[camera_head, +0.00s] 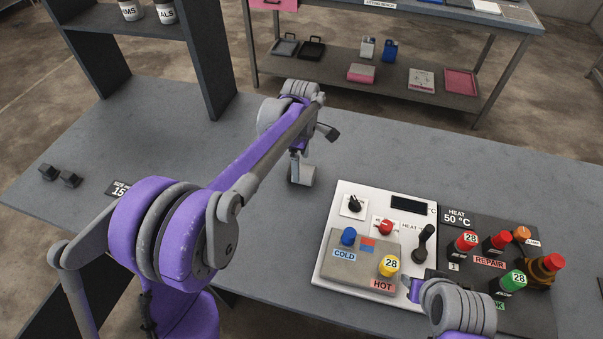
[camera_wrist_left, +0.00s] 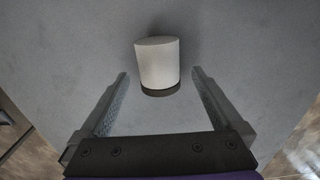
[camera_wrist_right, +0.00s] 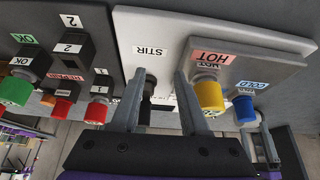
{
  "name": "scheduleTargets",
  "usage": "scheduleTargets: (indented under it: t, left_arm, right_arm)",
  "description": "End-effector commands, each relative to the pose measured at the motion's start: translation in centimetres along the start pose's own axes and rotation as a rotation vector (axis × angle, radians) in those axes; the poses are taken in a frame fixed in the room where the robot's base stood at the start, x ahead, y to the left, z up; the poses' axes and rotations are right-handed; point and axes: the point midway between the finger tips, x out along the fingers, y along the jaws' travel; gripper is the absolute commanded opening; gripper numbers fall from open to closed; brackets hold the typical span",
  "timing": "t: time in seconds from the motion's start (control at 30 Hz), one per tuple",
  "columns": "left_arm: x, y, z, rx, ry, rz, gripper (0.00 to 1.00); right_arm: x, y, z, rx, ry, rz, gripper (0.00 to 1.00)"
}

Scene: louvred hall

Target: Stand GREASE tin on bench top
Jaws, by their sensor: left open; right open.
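A pale tin (camera_head: 303,175) with a dark band at one end stands out on the grey bench top (camera_head: 250,205), below my left gripper (camera_head: 297,153). No label shows on it, so I cannot read GREASE, nor tell if it is upright or on its side. In the left wrist view the tin (camera_wrist_left: 157,62) is just beyond and between the open fingertips (camera_wrist_left: 159,73), apart from both. My right gripper (camera_head: 412,288) is open at the control panel's front edge. In the right wrist view its fingers (camera_wrist_right: 160,72) straddle the black STIR lever (camera_wrist_right: 148,85).
A dark shelf with two labelled tins (camera_head: 148,11) stands back left. Small black blocks (camera_head: 60,176) lie far left.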

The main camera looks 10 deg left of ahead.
Motion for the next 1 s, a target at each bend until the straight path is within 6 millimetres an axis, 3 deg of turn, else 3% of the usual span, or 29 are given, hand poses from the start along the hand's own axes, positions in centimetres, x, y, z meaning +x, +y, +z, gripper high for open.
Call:
scheduleTargets:
  t: [0.23,0.53,1.0]
  left_arm:
    - [3.5,0.1,0.2,0.001,0.0,0.0,1.0]
    - [4.2,0.1,0.1,0.001,0.0,0.0,1.0]
    - [4.1,0.1,0.1,0.001,0.0,0.001,0.17]
  right_arm:
    - [-0.2,0.0,-0.3,0.0,0.002,0.0,0.45]
    - [-0.2,0.0,-0.2,0.0,0.002,0.0,0.45]
    - [-0.2,0.0,-0.2,0.0,0.002,0.0,0.45]
